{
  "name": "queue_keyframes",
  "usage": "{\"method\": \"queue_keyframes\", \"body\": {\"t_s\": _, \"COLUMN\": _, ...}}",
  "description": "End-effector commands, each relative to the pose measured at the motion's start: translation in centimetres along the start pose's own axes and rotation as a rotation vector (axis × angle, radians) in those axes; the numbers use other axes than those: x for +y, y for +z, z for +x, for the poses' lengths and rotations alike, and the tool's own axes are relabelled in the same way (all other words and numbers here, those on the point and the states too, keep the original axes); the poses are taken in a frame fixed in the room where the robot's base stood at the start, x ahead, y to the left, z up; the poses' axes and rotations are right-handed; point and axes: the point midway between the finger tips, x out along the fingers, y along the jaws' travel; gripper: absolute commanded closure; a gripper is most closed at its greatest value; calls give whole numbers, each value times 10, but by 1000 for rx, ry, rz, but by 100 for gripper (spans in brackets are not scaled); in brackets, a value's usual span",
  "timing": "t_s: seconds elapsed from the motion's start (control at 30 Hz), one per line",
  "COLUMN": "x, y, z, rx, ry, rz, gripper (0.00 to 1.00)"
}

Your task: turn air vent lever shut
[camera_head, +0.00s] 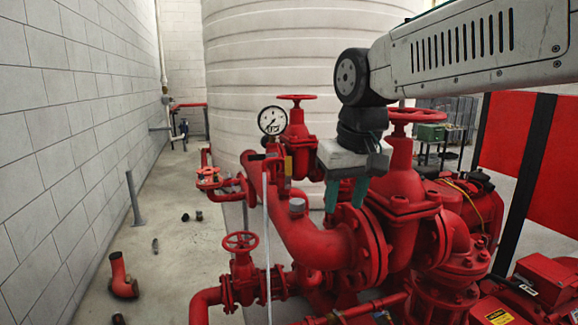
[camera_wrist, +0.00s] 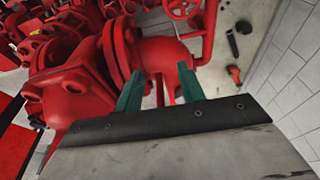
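A small dark handle (camera_head: 262,156), which looks like the air vent lever, sits below the pressure gauge (camera_head: 272,121), at the top of a thin pale pipe (camera_head: 266,230) in the head view. It lies roughly sideways; its exact setting is too small to tell. My gripper (camera_head: 346,193) is to its right, with teal fingers pointing down above the red pipework. In the wrist view my gripper (camera_wrist: 159,88) shows both fingers spread over a red pipe elbow (camera_wrist: 150,52). I cannot make out the lever there.
A red handwheel valve (camera_head: 296,98) stands behind the lever, and a large red valve (camera_head: 403,180) stands right of my gripper. A lower handwheel (camera_head: 240,241) is at front left. Loose pipe pieces (camera_head: 122,275) lie on the floor near the block wall (camera_head: 60,120).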

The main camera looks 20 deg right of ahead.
Motion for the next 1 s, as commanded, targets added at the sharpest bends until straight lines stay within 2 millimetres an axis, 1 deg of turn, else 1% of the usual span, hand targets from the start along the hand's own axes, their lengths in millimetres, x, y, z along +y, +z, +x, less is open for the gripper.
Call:
{"method": "queue_keyframes", "body": {"t_s": 0.03, "x": -2, "y": -30, "z": -3, "rx": 14, "ry": 0, "rz": -2, "gripper": 61}}
{"method": "queue_keyframes", "body": {"t_s": 0.07, "x": -4, "y": -47, "z": -5, "rx": 25, "ry": 0, "rz": -2, "gripper": 61}}
{"method": "queue_keyframes", "body": {"t_s": 0.1, "x": -6, "y": -70, "z": -7, "rx": 39, "ry": -1, "rz": -2, "gripper": 61}}
{"method": "queue_keyframes", "body": {"t_s": 0.17, "x": -9, "y": -102, "z": -8, "rx": 60, "ry": -1, "rz": -2, "gripper": 61}}
{"method": "queue_keyframes", "body": {"t_s": 0.2, "x": -11, "y": -122, "z": -9, "rx": 74, "ry": -2, "rz": -2, "gripper": 61}}
{"method": "queue_keyframes", "body": {"t_s": 0.3, "x": -17, "y": -165, "z": -8, "rx": 105, "ry": -3, "rz": -2, "gripper": 61}}
{"method": "queue_keyframes", "body": {"t_s": 0.4, "x": -22, "y": -196, "z": -6, "rx": 127, "ry": -5, "rz": -3, "gripper": 61}}
{"method": "queue_keyframes", "body": {"t_s": 0.5, "x": -25, "y": -216, "z": -4, "rx": 142, "ry": -7, "rz": -4, "gripper": 61}}
{"method": "queue_keyframes", "body": {"t_s": 0.6, "x": -27, "y": -225, "z": -1, "rx": 150, "ry": -7, "rz": -3, "gripper": 61}}
{"method": "queue_keyframes", "body": {"t_s": 0.67, "x": -27, "y": -228, "z": 3, "rx": 150, "ry": -7, "rz": -3, "gripper": 61}}
{"method": "queue_keyframes", "body": {"t_s": 0.77, "x": -27, "y": -230, "z": 15, "rx": 150, "ry": -7, "rz": -3, "gripper": 61}}
{"method": "queue_keyframes", "body": {"t_s": 1.0, "x": -27, "y": -235, "z": 54, "rx": 149, "ry": -7, "rz": -2, "gripper": 61}}
